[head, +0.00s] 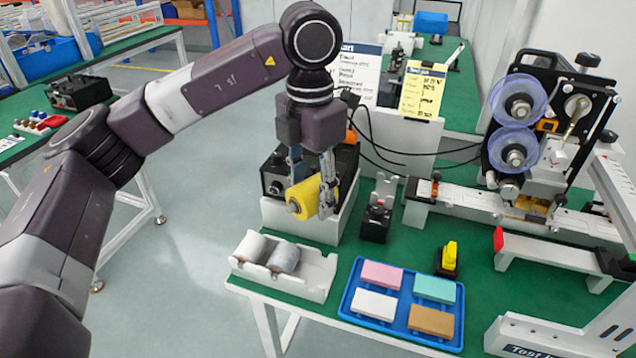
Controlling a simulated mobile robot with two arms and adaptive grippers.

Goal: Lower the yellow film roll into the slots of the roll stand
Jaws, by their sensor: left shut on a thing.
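My left gripper (314,190) points down and is shut on the yellow film roll (304,197). It holds the roll in the air, lying on its side, with a grey core end showing at the left. The white roll stand (318,278) is at the table's front left edge, below the held roll. Two grey rolls lie in its left slots, and its right part is empty. The held roll is above and behind the stand, apart from it. My right gripper is not in view.
A black box (272,176) on a white base stands close behind the held roll. A blue tray (357,323) with coloured blocks is right of the stand. A small black device (377,222) and the coder machine (545,130) stand further right.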

